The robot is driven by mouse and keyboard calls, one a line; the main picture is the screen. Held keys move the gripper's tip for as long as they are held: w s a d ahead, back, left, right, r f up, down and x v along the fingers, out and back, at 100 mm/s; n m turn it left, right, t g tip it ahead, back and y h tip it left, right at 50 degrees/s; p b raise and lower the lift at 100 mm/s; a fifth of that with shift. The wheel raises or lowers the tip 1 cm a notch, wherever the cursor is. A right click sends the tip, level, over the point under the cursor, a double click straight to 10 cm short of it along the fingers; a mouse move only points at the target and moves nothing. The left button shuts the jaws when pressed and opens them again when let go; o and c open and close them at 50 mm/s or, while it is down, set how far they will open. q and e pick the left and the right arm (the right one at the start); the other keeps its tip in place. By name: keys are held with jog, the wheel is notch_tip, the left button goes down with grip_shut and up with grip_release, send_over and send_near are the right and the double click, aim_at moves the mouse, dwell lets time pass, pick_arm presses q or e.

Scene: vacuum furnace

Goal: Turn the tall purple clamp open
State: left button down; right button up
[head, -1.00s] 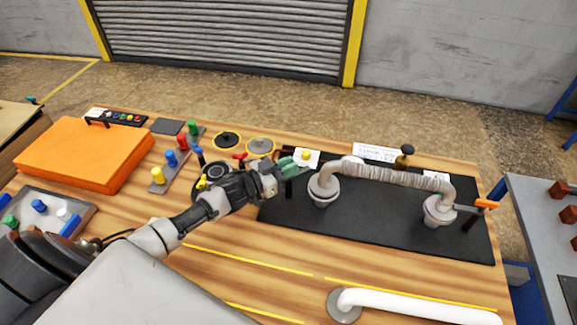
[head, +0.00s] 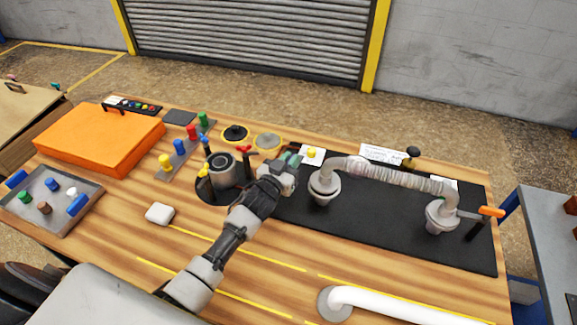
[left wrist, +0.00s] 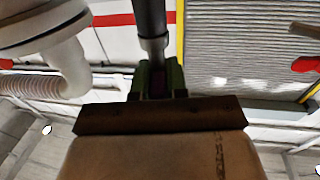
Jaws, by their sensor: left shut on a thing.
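My left gripper (head: 291,161) is at the left end of the black mat, just left of the ribbed pipe's left flange. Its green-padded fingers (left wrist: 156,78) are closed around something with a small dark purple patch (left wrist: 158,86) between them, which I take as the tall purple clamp. A dark upright post (left wrist: 152,25) runs on from the fingers in the left wrist view. In the head view the gripper hides the clamp, so I cannot tell its turn angle. My right gripper is not in view.
The ribbed pipe (head: 390,172) stands close by on the black mat (head: 380,225), with an orange-handled clamp (head: 490,211) at its right. A red-handled part (head: 243,150) and a round metal port (head: 223,165) are left of the gripper. A white pipe (head: 420,303) lies in front.

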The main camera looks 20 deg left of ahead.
pick_arm(q)
jog(key=shift+d+f+n+y, duration=0.1)
jog(key=shift+f+n+y, duration=0.05)
jog(key=shift+n+y, duration=0.3)
jog(key=shift+n+y+b, duration=0.65)
jog(key=shift+y+b, duration=0.2)
jog(key=shift+y, duration=0.1)
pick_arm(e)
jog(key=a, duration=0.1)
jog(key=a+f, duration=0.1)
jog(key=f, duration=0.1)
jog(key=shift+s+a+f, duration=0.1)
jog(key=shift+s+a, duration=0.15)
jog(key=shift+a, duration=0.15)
pick_arm(q)
jog(key=shift+r+y, duration=0.2)
jog(key=shift+y, duration=0.1)
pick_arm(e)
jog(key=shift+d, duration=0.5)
pick_arm(q)
jog(key=c, duration=1.1)
grip_release()
jog(key=shift+c, duration=0.2)
jog(key=s+b, duration=0.1)
jog(key=s, duration=1)
jog(key=shift+d, duration=0.25)
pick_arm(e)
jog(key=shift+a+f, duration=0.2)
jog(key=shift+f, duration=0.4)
